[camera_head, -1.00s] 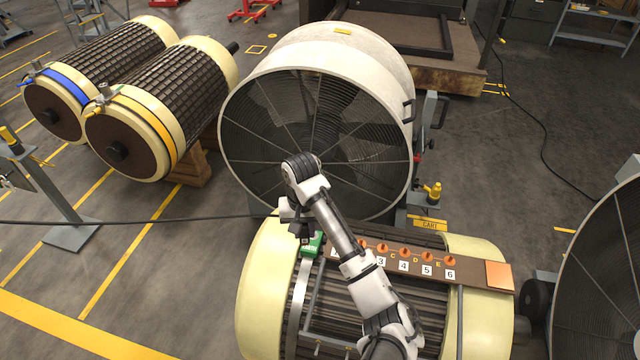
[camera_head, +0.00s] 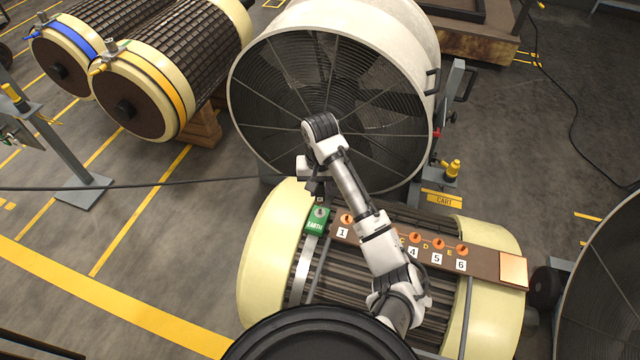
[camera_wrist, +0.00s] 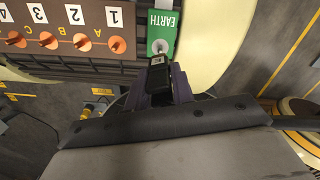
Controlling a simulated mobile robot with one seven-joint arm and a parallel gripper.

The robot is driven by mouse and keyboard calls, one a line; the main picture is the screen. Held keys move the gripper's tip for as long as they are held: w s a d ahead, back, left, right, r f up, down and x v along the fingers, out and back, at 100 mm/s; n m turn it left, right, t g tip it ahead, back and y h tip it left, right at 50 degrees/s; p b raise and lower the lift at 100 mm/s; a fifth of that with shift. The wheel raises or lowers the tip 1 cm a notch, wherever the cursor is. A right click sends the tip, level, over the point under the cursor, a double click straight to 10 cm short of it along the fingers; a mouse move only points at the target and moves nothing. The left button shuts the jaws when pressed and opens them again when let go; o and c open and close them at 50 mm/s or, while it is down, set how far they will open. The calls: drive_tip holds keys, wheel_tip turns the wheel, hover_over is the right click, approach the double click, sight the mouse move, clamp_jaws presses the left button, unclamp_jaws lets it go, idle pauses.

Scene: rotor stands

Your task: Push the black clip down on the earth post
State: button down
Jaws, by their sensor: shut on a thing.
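The green earth block (camera_head: 316,226), marked EARTH, sits at the left end of the brown numbered strip on the cream-ended rotor. Its round metal post (camera_head: 320,211) shows on top; in the wrist view the green block (camera_wrist: 165,22) and post (camera_wrist: 160,46) are upper centre. My gripper (camera_head: 317,190) is just behind and above the block. In the wrist view my gripper (camera_wrist: 158,85) is shut on the black clip (camera_wrist: 158,73). The clip's front end is close to the post; I cannot tell whether they touch. The clip's underside is hidden.
Orange studs (camera_head: 438,243) and number plates line the brown strip (camera_head: 485,262) to the right of the block. A large caged fan (camera_head: 270,120) stands right behind the rotor. A yellow-capped post (camera_head: 452,170) stands at right. Open floor lies at left.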

sight(320, 209)
wheel_tip(320, 209, down, 3)
drive_tip(key=shift+r+b, duration=0.2)
drive_tip(key=shift+b, duration=0.95)
drive_tip(key=shift+f+b, duration=0.5)
drive_tip(key=shift+f, duration=0.7)
drive_tip(key=shift+f, duration=0.5)
drive_tip(key=c, duration=1.1)
unclamp_jaws()
drive_tip(key=shift+r, duration=0.1)
